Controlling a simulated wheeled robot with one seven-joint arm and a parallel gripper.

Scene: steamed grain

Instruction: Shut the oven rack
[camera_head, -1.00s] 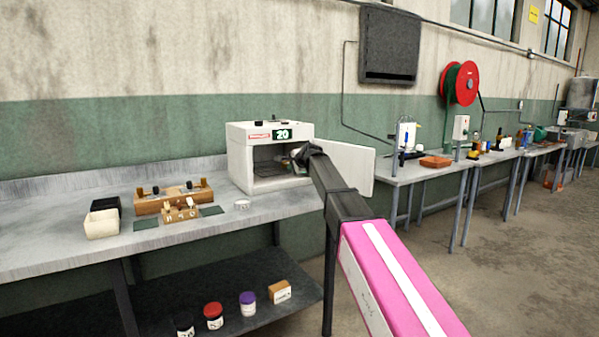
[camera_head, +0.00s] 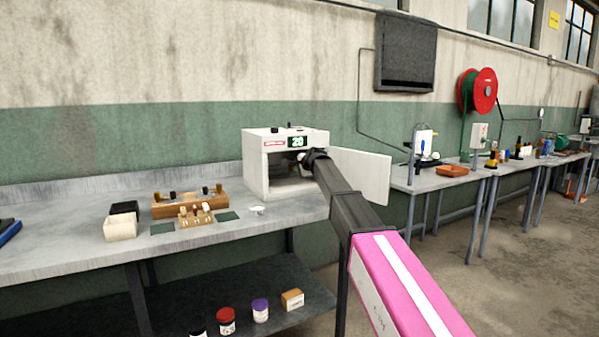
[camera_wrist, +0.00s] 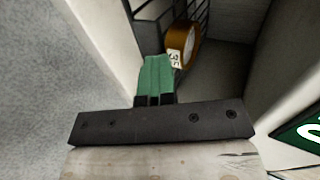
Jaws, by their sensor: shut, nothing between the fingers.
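The oven is a white box (camera_head: 257,160) with a green display reading 20, on the grey bench in the head view. Its door (camera_head: 362,176) stands open to the right. Its inside is partly hidden by my arm. In the wrist view the dark barred rack (camera_wrist: 201,14) shows inside the white-walled oven, with a brown roll with a white label (camera_wrist: 187,46) at it. My gripper (camera_wrist: 157,62) has its green fingers together and empty, just short of the rack and roll in the picture; I cannot tell whether they touch the rack.
A wooden block set (camera_head: 190,207) and a white box (camera_head: 121,227) are on the bench left of the oven. A small white item (camera_head: 257,210) lies before the oven. Jars and a box sit on the lower shelf (camera_head: 250,290). More benches (camera_head: 440,180) run off to the right.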

